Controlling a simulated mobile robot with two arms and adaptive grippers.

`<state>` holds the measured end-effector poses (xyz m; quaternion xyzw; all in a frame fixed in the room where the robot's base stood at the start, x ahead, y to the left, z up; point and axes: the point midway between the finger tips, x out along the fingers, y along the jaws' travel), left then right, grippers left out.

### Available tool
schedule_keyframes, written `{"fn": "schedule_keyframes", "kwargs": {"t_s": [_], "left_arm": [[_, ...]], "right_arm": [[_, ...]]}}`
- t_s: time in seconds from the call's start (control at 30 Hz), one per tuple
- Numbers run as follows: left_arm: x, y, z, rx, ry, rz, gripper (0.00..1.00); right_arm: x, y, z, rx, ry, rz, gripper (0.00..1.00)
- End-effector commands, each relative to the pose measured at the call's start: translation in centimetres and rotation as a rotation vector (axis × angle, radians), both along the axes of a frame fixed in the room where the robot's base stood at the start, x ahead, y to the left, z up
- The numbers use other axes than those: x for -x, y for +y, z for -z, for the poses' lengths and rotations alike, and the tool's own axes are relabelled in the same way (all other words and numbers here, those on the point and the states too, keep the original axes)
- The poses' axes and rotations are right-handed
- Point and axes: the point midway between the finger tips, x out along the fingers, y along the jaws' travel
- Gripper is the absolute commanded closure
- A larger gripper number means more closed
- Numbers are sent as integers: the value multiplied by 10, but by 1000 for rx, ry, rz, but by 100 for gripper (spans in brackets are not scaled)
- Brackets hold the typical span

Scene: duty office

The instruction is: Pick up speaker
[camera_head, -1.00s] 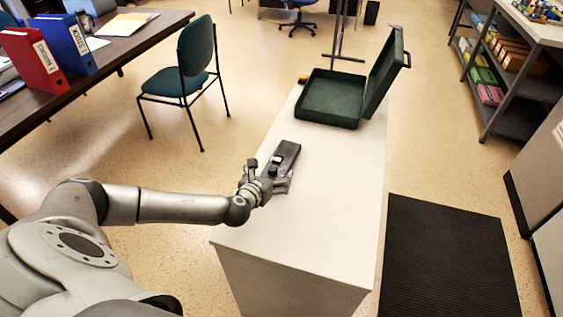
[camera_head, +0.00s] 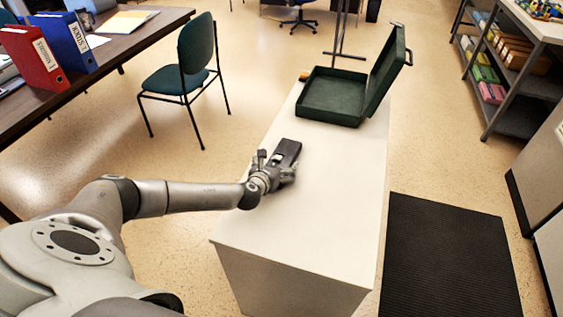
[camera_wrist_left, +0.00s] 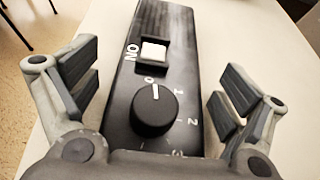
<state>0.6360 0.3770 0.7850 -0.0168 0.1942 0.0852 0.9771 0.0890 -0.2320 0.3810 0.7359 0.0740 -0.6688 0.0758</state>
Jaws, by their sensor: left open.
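The speaker (camera_head: 289,149) is a dark, box-shaped device lying on the white cabinet top. In the left wrist view the speaker (camera_wrist_left: 176,75) shows a white switch marked ON and a black knob with a dial. My left gripper (camera_head: 274,168) is at its near end. In the left wrist view the fingers of my left gripper (camera_wrist_left: 158,88) stand apart, one on each side of the speaker, with a gap on both sides. My right gripper is not in view.
The white cabinet (camera_head: 330,215) has clear surface in front and to the right. An open green case (camera_head: 330,112) stands at its far end, with a small orange item (camera_head: 303,76) beside it. A green chair (camera_head: 190,75) stands to the left. A dark mat (camera_head: 450,255) lies on the right.

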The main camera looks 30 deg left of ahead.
Motion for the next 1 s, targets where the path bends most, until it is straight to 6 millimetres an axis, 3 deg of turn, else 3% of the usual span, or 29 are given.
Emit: {"fn": "schedule_keyframes", "kwargs": {"t_s": [0.13,0.67,1.0], "left_arm": [[0,0,0,0,0,0,5],[2,0,3,0,5,0,74],[2,0,0,1,5,0,75]], "right_arm": [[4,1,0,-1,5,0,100],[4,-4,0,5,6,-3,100],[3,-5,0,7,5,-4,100]]}}
